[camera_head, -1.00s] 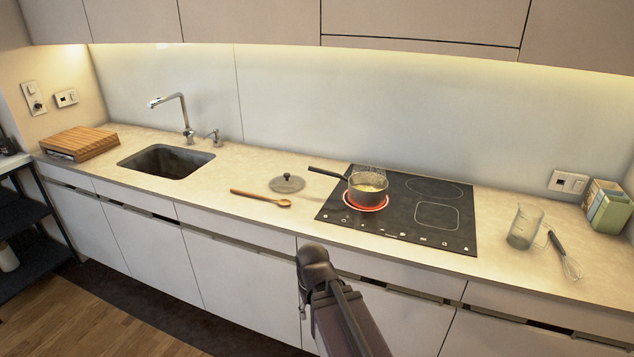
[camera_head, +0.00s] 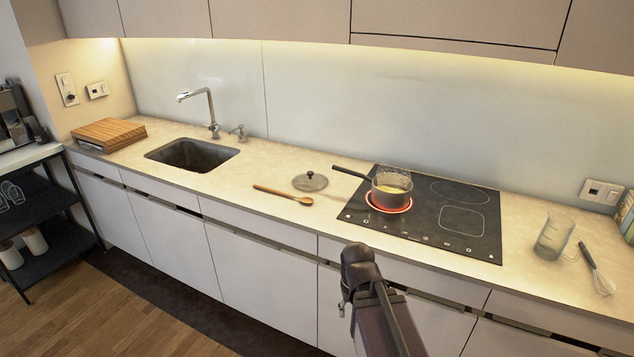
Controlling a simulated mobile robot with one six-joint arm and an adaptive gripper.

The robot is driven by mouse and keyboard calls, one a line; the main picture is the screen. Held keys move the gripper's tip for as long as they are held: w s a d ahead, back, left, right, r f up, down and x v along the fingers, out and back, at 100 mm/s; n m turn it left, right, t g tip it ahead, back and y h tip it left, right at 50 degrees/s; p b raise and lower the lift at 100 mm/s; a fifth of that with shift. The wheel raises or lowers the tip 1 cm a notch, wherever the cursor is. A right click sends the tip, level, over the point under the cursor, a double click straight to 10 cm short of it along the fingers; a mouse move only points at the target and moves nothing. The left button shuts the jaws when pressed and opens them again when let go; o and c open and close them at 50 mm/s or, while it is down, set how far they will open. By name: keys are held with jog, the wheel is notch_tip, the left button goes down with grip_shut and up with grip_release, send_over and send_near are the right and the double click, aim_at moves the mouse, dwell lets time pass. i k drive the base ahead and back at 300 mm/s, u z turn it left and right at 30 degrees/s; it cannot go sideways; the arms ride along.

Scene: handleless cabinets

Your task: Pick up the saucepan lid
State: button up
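The saucepan lid (camera_head: 310,182) is a round grey disc with a dark knob, lying flat on the counter between the sink and the hob. The saucepan (camera_head: 388,190) stands uncovered on a red glowing ring of the hob, with yellowish contents and its dark handle pointing left, towards the lid. My arm (camera_head: 375,300) rises from the bottom of the view, in front of the cabinet fronts and apart from the lid. My gripper's fingers cannot be made out, so I cannot see whether they are open.
A wooden spoon (camera_head: 283,195) lies just left of the lid, near it. The black hob (camera_head: 405,225) is to the right, with one ring glowing. A glass jug (camera_head: 554,235) and a whisk (camera_head: 598,270) are at the far right. Counter between sink (camera_head: 192,154) and spoon is clear.

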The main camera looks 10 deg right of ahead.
aim_at(310, 181)
jog(key=u, duration=0.05)
jog(key=i, duration=1)
